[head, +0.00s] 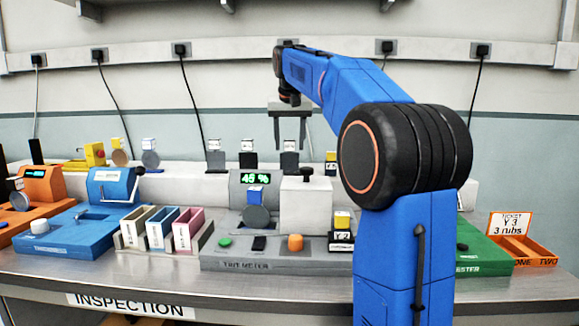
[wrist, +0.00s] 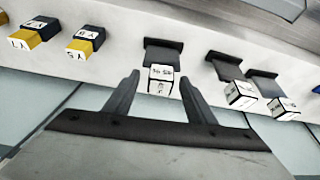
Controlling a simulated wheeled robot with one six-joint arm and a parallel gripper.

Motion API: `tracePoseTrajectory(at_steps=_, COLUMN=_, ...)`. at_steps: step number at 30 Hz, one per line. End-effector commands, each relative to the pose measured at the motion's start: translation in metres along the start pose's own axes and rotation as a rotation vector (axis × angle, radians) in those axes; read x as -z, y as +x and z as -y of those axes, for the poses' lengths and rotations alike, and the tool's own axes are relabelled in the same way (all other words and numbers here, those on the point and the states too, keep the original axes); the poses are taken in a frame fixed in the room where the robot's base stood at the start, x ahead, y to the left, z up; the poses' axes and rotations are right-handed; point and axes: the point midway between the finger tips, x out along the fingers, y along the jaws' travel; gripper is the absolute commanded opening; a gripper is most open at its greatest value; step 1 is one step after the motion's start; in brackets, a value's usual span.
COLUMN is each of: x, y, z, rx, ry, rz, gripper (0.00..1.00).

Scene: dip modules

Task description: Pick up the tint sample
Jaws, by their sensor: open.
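Several dark samples with white-labelled block tops stand in a row on the white back ledge. I cannot tell for sure which is the tint sample. My gripper (head: 290,146) is open, pointing down over the white-topped sample (head: 289,160) to the right of the row. In the wrist view, my gripper (wrist: 158,77) has its fingertips on either side of that sample's white labelled block (wrist: 160,82), with no clear contact. The label is too small to read surely. Two similar samples, one near (wrist: 241,95) and one further (wrist: 284,108), stand to its right there.
Yellow-topped blocks (wrist: 85,40) stand along the same ledge. The grey tint meter (head: 225,262) reads 45 % and has a dark disc with a blue block at its front. Three small bins (head: 160,228), a blue device (head: 75,235) and an orange tray (head: 530,252) share the bench.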

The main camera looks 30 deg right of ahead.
Motion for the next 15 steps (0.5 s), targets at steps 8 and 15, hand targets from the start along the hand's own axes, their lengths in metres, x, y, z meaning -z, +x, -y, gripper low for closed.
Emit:
tracePoseTrajectory(at_steps=8, x=0.0000, y=0.0000, z=0.0001, rx=0.000, ry=0.000, rz=0.001, gripper=0.07)
tracePoseTrajectory(at_steps=15, x=-0.0003, y=0.0009, z=0.0002, rx=0.000, ry=0.000, rz=0.003, gripper=0.00)
